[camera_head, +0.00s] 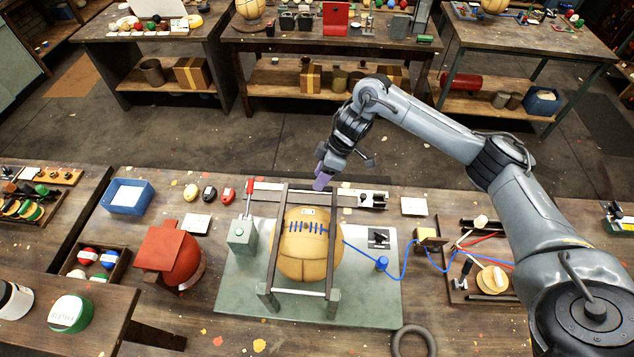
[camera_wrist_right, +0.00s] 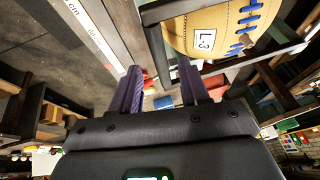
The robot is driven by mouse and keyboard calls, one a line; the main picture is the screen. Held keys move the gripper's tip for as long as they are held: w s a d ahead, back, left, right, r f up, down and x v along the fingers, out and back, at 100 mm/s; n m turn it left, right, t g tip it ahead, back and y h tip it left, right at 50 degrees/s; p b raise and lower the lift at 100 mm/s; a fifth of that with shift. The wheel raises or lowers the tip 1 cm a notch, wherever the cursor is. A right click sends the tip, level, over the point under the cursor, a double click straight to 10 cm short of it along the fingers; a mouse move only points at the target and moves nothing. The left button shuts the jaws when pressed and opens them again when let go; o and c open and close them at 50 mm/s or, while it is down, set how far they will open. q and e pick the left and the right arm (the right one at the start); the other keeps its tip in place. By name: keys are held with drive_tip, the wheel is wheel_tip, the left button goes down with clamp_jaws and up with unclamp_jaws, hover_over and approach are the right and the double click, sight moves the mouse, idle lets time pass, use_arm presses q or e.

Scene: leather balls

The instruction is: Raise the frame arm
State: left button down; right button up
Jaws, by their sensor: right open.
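A tan leather ball (camera_head: 310,258) with blue lacing sits on a green base plate (camera_head: 370,306). A dark frame arm (camera_head: 279,235) has two long bars passing over the ball's left and right sides, with a crossbar at the far end and feet at the near end. My right gripper (camera_head: 322,178) has purple fingers and is just beyond the frame's far end. In the right wrist view its fingers (camera_wrist_right: 160,88) are apart with nothing between them. The ball (camera_wrist_right: 210,28) and a dark frame bar (camera_wrist_right: 160,50) show beyond them. My left gripper is not in view.
A lever box (camera_head: 242,236) stands left of the ball. A red ball with a red block (camera_head: 180,255) is farther left. A blue cord (camera_head: 405,262) runs right to a wooden tool tray (camera_head: 470,292). A black ring (camera_head: 413,340) lies at the front edge.

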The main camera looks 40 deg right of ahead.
drive_tip(key=shift+x, duration=1.5)
drive_tip(key=shift+c, duration=0.3)
clamp_jaws()
